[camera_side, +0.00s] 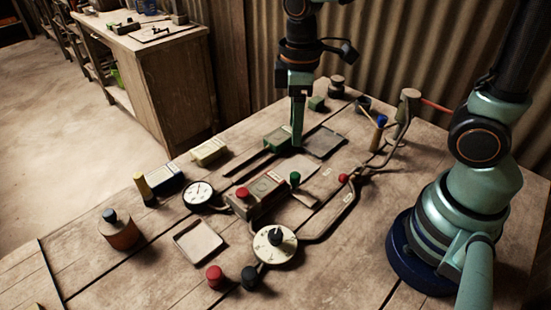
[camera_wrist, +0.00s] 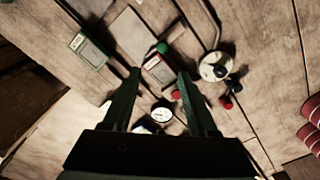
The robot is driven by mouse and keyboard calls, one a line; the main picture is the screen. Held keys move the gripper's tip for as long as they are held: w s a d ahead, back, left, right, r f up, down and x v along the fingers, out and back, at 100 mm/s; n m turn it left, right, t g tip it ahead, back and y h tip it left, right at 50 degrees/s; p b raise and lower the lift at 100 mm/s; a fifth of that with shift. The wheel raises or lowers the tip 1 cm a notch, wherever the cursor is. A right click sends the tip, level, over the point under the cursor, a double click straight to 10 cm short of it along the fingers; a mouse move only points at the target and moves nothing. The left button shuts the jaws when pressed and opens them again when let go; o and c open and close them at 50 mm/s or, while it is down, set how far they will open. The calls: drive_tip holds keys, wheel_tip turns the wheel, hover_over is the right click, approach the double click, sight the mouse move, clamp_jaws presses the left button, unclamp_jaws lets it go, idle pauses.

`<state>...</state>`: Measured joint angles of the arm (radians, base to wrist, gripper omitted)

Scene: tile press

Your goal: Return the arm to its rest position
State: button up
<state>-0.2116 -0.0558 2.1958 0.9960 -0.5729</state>
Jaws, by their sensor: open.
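My gripper (camera_side: 297,125) points down above the back part of the wooden table in the side view. In the wrist view my gripper (camera_wrist: 158,75) shows its two fingers spread apart with nothing held between them. A press unit with a red button (camera_side: 258,194) stands mid-table, and it also shows between the fingers in the wrist view (camera_wrist: 158,70). A green box (camera_side: 277,142) sits close beside my gripper in the side view; I cannot tell if they touch. A flat grey tray (camera_side: 325,143) lies just right of my gripper.
A white gauge (camera_side: 197,193), a dial (camera_side: 274,244), an empty square tray (camera_side: 198,242) and red (camera_side: 214,276) and black (camera_side: 249,278) knobs stand toward the front. A cup with sticks (camera_side: 377,135) and a cable lie to the right. Corrugated metal rises behind the table.

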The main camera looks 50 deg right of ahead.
drive_tip(key=s+d+r+m+t, duration=0.2)
drive_tip(key=d+r+m+t, duration=0.3)
drive_tip(key=r+m, duration=0.3)
drive_tip(key=shift+s+d+r+m+t, duration=0.25)
drive_tip(key=shift+d+m, duration=0.25)
drive_tip(key=shift+d, duration=0.35)
